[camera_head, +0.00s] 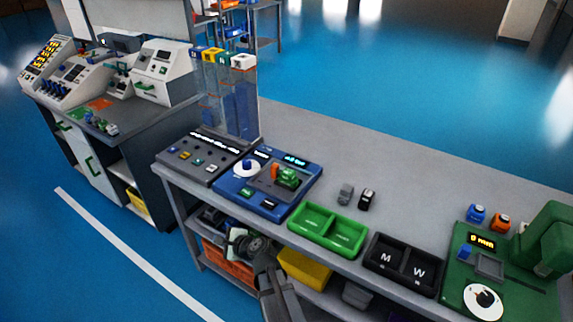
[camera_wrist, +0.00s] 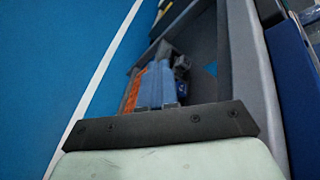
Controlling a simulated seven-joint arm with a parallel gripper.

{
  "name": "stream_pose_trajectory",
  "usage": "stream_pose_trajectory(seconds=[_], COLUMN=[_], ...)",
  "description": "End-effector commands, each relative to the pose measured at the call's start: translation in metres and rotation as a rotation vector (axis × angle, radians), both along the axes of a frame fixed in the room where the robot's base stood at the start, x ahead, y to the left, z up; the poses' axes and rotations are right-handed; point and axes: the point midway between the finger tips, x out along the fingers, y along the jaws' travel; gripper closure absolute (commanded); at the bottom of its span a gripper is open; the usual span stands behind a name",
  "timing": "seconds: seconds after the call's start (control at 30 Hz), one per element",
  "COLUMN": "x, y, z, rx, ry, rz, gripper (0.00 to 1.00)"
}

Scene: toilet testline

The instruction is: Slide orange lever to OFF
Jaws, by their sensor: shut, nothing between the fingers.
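The orange lever (camera_head: 275,171) stands up on the grey plate of the blue control panel (camera_head: 228,187), on the long grey bench in the head view. A green part (camera_head: 288,178) sits right beside it and partly crowds it. The lever's position marking is too small to read. My gripper (camera_head: 236,237) is in front of the bench, below the panel's level and apart from the lever. It is shut and holds nothing. In the wrist view its pale body and dark plate fill the bottom, and the lever is not seen.
Green trays (camera_head: 328,231) and black trays (camera_head: 402,264) marked M and W stand right of the panel. A grey button panel (camera_head: 202,157) is to its left. A yellow bin (camera_head: 304,268) and an orange crate (camera_head: 228,262) are on the shelf below. Blue floor lies open in front.

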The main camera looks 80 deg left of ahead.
Motion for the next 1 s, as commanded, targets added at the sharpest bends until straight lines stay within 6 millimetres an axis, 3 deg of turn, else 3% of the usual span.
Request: stream_pose_trajectory(seconds=[0.03,0.17,0.27,0.37,0.67,0.8,1.0], x=[-0.014,-0.025,-0.015,0.008,0.121,0.178,0.248], y=[0.014,0.039,0.056,0.071,0.089,0.087,0.077], z=[0.019,0.061,0.09,0.117,0.176,0.199,0.227], rx=[0.012,0.037,0.066,0.102,0.197,0.216,0.22], ry=[0.031,0.076,0.062,0.013,-0.264,-0.393,-0.537], rz=[-0.004,-0.005,0.017,0.056,0.226,0.307,0.402], gripper=[1.0,1.0,1.0,1.0,1.0,1.0,1.0])
